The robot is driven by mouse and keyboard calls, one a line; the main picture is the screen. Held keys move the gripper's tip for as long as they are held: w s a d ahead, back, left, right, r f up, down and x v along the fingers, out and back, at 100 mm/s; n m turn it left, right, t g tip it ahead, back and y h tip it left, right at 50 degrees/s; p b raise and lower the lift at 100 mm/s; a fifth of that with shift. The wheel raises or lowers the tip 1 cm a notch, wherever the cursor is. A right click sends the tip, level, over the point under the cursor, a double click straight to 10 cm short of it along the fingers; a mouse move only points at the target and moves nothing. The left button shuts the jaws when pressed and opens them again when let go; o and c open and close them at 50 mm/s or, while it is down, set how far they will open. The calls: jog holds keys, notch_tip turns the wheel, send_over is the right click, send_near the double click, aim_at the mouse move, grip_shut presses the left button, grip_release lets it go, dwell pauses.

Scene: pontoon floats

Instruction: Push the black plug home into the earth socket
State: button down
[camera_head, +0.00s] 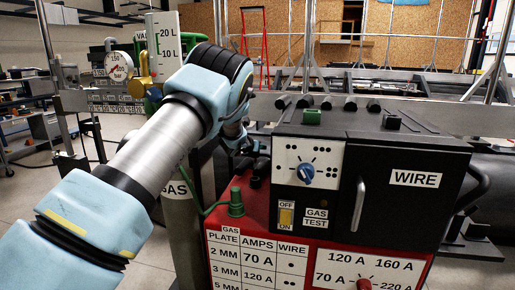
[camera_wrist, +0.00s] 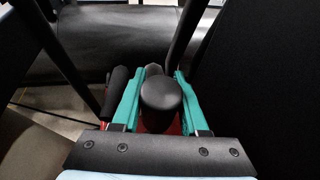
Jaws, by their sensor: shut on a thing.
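My gripper (camera_wrist: 159,76) shows in the wrist view with its two teal fingers on either side of a black, round-topped plug (camera_wrist: 161,93), shut on it. In the head view my arm reaches down behind the left side of the machine, and the gripper is mostly hidden by my own arm and the machine. The earth socket cannot be made out in either view; the plug's lower end is hidden beneath its top. I cannot tell how deep the plug sits.
A black wire-feed box (camera_head: 415,205) stands on a red cabinet (camera_head: 262,216), close to the right of my gripper. A green fitting with a hose (camera_head: 236,203) sits at the cabinet's left. A black cylindrical handle (camera_wrist: 117,90) is left of the fingers. A gauge (camera_head: 118,66) stands farther left.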

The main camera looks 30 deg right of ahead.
jog(key=shift+b, duration=0.5)
notch_tip(320, 180, down, 6)
jog(key=b, duration=0.6)
jog(key=shift+r, duration=0.15)
jog(key=shift+b, duration=1.25)
dwell(1.1)
jog(key=shift+f+b, duration=1.95)
jog(key=shift+b, duration=0.3)
jog(key=shift+c, duration=1.8)
grip_release()
jog(key=shift+a, duration=0.1)
jog(key=b+v, duration=0.2)
jog(key=v, duration=0.9)
